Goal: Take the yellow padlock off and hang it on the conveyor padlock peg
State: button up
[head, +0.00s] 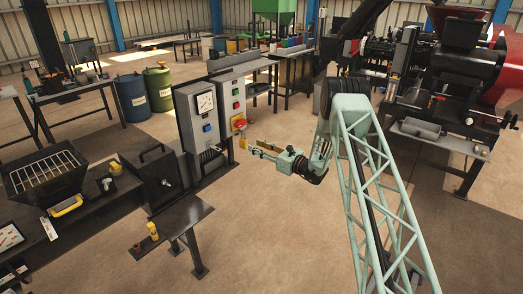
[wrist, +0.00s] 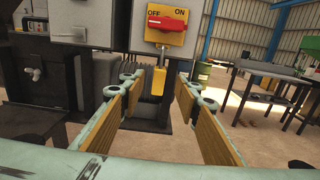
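The yellow padlock (wrist: 158,82) hangs below a red rotary switch (wrist: 167,20) on a yellow OFF/ON plate in the wrist view. It also shows in the head view (head: 243,143), just left of my gripper's tips. My gripper (head: 261,149) is open and empty, pointing at the cabinet. In the wrist view its two padded fingers (wrist: 157,88) stand to the left and right of the padlock, which shows between their tips. I cannot tell how far the padlock is in depth, and no contact is visible. I cannot make out the conveyor padlock peg.
The grey control cabinet (head: 198,115) carries a dial and buttons. A small dark table (head: 185,215) with a yellow item (head: 153,230) stands at the front left. A black machine with a grated hopper (head: 42,172) is at left. Open floor lies below my arm.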

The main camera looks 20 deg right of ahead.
aim_at(246, 142)
jog(key=shift+b+x, duration=0.3)
jog(key=shift+x, duration=4.4)
jog(key=shift+a, duration=0.1)
jog(key=shift+c, duration=0.7)
jog(key=c, duration=0.9)
